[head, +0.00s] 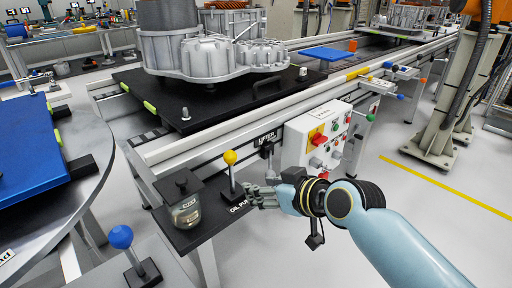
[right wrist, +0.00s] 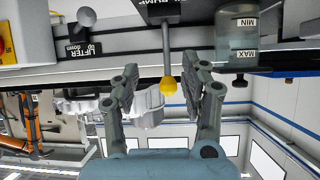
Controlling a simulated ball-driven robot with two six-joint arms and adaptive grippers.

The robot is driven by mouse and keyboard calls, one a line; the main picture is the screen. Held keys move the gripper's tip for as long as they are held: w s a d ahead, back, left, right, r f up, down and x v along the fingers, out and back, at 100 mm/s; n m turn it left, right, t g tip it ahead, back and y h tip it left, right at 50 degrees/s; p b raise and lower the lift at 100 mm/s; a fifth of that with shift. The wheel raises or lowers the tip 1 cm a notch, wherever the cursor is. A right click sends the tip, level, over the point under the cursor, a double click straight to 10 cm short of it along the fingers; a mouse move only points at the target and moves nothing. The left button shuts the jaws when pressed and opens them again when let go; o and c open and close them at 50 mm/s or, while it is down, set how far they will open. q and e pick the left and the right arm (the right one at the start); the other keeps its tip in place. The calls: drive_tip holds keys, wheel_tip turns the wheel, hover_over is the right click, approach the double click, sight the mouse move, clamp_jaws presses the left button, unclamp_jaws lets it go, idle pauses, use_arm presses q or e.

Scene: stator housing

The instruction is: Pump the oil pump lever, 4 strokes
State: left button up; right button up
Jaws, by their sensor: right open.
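The oil pump lever is a thin upright rod with a yellow ball knob (head: 230,157), standing on the dark shelf labelled OIL PUMP (head: 237,212). In the right wrist view, which is upside down, the yellow knob (right wrist: 169,85) and its grey rod appear between the two fingers. My right gripper (head: 252,195) is open, just right of the lever's lower rod in the head view. In the right wrist view its fingers (right wrist: 162,78) stand apart on either side of the knob, with visible gaps. Whether they surround the rod in depth I cannot tell. My left gripper is not in view.
A glass oil jar (head: 185,212) with a dark lid stands left of the lever. The lifter lever (head: 267,155) and a white control box (head: 318,138) are behind my right gripper. A blue-knobbed lever (head: 121,237) stands at lower left. The stator housing (head: 215,55) sits on the conveyor behind.

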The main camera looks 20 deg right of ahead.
drive_tip(key=t, duration=0.1)
approach(232, 153)
drive_tip(key=shift+n+y, duration=0.4)
drive_tip(key=shift+d+f+b+x, duration=0.15)
drive_tip(key=shift+b+x, duration=1.25)
drive_tip(key=shift+x, duration=0.95)
drive_tip(key=shift+d+f+b+x, duration=0.1)
drive_tip(key=shift+b+x, duration=1.25)
drive_tip(key=shift+x, duration=1)
drive_tip(key=shift+w+r, duration=0.1)
drive_tip(key=shift+r, duration=0.05)
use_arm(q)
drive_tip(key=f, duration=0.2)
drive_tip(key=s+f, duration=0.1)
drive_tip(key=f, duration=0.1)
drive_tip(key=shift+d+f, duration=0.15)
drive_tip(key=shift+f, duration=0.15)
use_arm(e)
drive_tip(key=shift+w+a, duration=0.1)
